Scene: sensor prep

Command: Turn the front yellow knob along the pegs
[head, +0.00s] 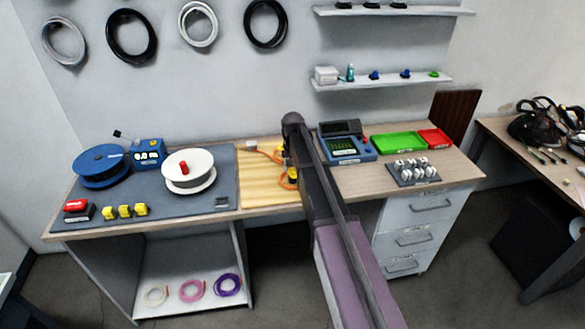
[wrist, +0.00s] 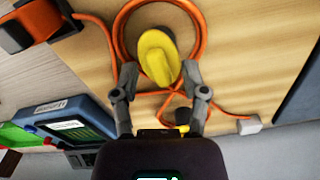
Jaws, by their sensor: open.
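The front yellow knob (wrist: 155,57) sits on the wooden board inside a loop of orange cable (wrist: 202,40). In the wrist view its long side runs roughly up and down, slightly tilted. It shows small in the head view (head: 293,173), beside my arm. My gripper (wrist: 160,74) is open, with one finger on each side of the knob's lower end. I cannot tell whether either finger touches it. A second yellow piece (wrist: 184,128) shows near my palm, mostly hidden. I cannot make out the pegs clearly.
The orange cable runs to a pale connector (wrist: 249,125) on the board. A black and orange part (wrist: 30,22) lies beside the loop. A blue meter (head: 347,147) stands right of my arm; a white spool (head: 190,166) stands on the grey mat (head: 222,180) to the left.

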